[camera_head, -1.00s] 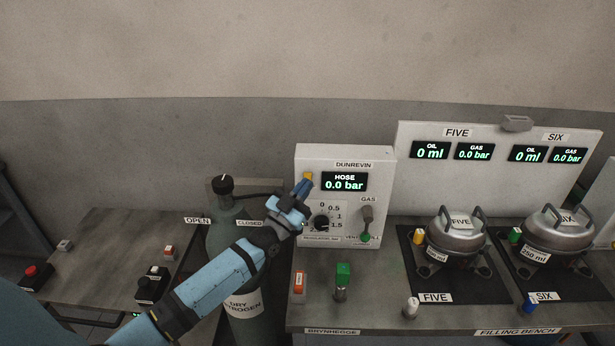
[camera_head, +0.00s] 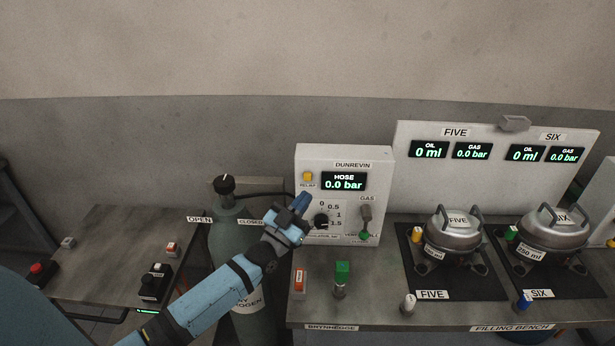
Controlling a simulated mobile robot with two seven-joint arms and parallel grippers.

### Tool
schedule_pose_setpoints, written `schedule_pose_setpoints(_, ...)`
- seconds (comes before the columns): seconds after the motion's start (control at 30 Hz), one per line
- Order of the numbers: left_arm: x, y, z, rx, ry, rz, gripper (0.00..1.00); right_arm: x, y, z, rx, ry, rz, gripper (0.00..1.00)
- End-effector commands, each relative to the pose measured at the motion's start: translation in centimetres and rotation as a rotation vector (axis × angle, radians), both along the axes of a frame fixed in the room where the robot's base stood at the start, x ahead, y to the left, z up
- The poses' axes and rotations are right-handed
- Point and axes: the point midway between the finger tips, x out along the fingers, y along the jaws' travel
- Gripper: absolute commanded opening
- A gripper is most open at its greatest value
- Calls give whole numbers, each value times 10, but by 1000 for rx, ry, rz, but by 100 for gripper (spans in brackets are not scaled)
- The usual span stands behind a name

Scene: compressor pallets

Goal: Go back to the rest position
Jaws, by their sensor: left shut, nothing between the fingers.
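My left gripper (camera_head: 301,203) is shut and empty. It hangs in front of the lower left part of the white Dunrevin panel (camera_head: 370,155), beside the black regulator knob (camera_head: 321,221). I cannot tell whether it touches the panel. The yellow relief button (camera_head: 308,177) shows uncovered just above the gripper. The hose display (camera_head: 344,181) reads 0.0 bar. My left arm comes in from the bottom left, passing in front of the grey-green nitrogen cylinder (camera_head: 224,240). My right gripper is not in view.
The filling bench (camera_head: 380,312) carries compressor five (camera_head: 454,236) and compressor six (camera_head: 552,232) on dark mats. A red-and-white switch (camera_head: 299,280) and a green-topped fitting (camera_head: 342,278) stand near the gripper. A side table (camera_head: 110,255) with several buttons stands at the left.

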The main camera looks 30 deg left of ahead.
Motion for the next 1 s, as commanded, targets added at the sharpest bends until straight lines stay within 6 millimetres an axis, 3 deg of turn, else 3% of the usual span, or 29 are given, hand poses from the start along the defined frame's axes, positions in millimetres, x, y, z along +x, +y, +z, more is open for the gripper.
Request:
schedule_pose_setpoints(0.43,0,0,0,0,0,0,0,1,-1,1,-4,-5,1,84)
schedule_pose_setpoints(0.57,-19,-24,-37,-2,122,-42,0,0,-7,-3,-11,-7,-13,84)
schedule_pose_setpoints(0.67,-51,-56,-85,-5,300,-92,0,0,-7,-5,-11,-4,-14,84)
schedule_pose_setpoints(0.8,-114,-103,-154,-16,593,-147,0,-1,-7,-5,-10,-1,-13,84)
schedule_pose_setpoints(0.9,-163,-129,-193,-29,786,-160,0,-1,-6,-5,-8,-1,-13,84)
schedule_pose_setpoints(1.0,-204,-147,-218,-40,940,-159,0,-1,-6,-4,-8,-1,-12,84)
